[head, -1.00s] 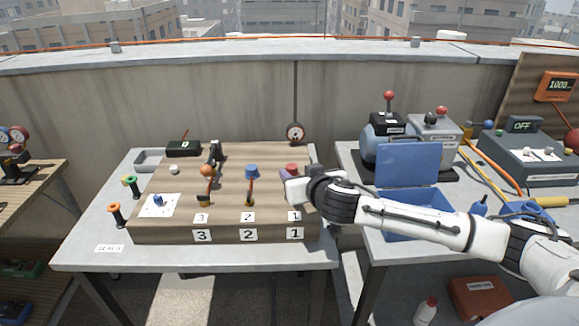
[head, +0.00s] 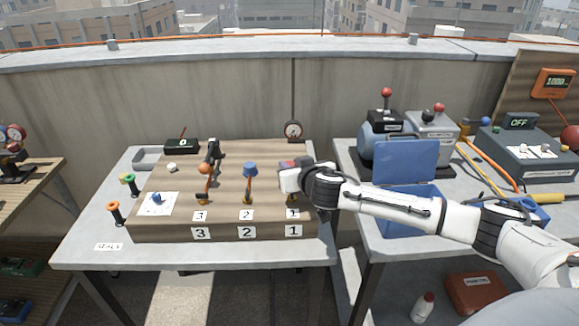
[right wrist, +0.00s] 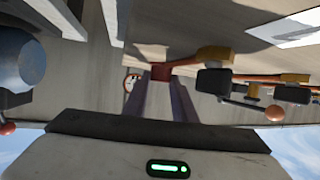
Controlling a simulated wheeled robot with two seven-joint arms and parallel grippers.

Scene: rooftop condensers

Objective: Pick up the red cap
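The red cap (head: 287,163) is at the top of the fitting above the label 1, on the wooden board (head: 230,185). My right gripper (head: 285,176) reaches in from the right and partly hides it. In the right wrist view the red cap (right wrist: 160,72) sits between the two fingertips of my right gripper (right wrist: 160,82), with no clear gap on either side, so the gripper looks shut on it. An orange stem with a brass fitting (right wrist: 215,56) still meets the cap. My left gripper is not in view.
A blue cap (head: 250,169) stands at position 2 and an orange ball (head: 204,168) at position 3, left of my gripper. A gauge (head: 293,130) is behind. An open blue box (head: 405,164) stands on the right table.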

